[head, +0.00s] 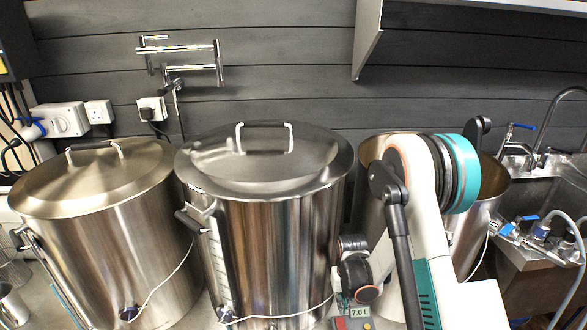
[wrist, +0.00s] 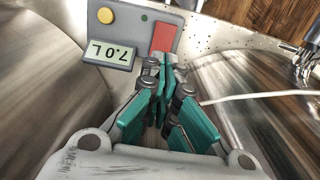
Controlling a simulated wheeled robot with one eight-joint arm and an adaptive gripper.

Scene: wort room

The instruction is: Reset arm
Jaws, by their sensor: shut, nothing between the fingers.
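My gripper (wrist: 165,68) is shut and empty in the wrist view, its teal-padded fingers together. It points toward a grey control box (wrist: 140,38) with a 7.0 L display, a yellow button and a red button. The fingertips show just in front of the box's edge; I cannot tell whether they touch it. In the head view my white and teal arm (head: 418,200) reaches down at the right of the middle kettle, and the fingers cannot be made out there.
A lidded steel kettle (head: 262,215) stands in the middle and another (head: 100,195) at left. A third steel vessel (head: 490,195) is partly hidden behind my arm. The control box (head: 355,320) sits low between kettles. A sink with a tap (head: 545,140) is at right; a shelf hangs above.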

